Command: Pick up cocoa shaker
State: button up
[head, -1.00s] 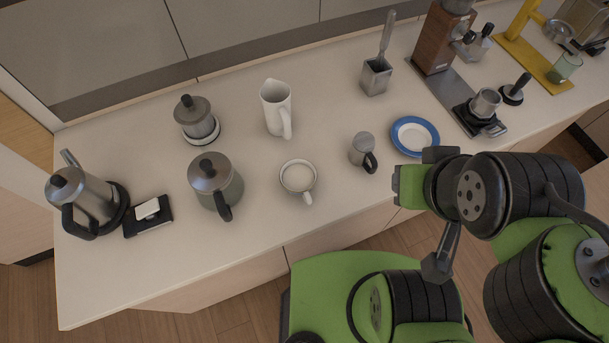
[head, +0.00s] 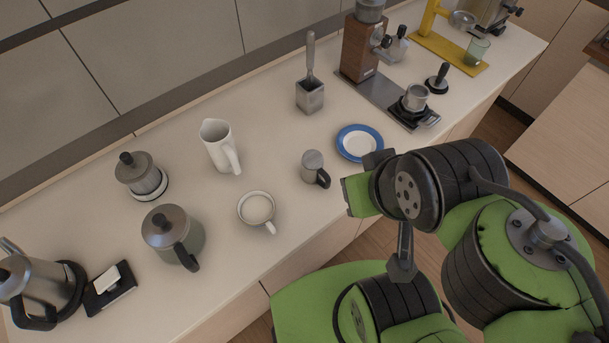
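The cocoa shaker is most likely the small metal cylinder with a dark lever-like handle (head: 314,167). It stands upright on the counter, left of the blue-rimmed plate. My green and black arm is folded at the right, and its near end is just right of and below the shaker, apart from it in the picture. A dark grey part of my gripper (head: 403,262) seems to hang below the wrist. Its fingers cannot be made out, and I see nothing held.
Bare counter surrounds the shaker's left and back.

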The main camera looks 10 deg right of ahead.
aim_at(313, 170)
jog(key=l+u, duration=0.25)
jog(key=u, duration=0.25)
jog(key=k+l+u, duration=0.1)
jog(key=u, duration=0.4)
jog(key=k+l+u, duration=0.1)
jog(key=l+u, duration=0.2)
jog(key=u, duration=0.2)
jog(key=k+l+u, duration=0.15)
jog(key=u, duration=0.3)
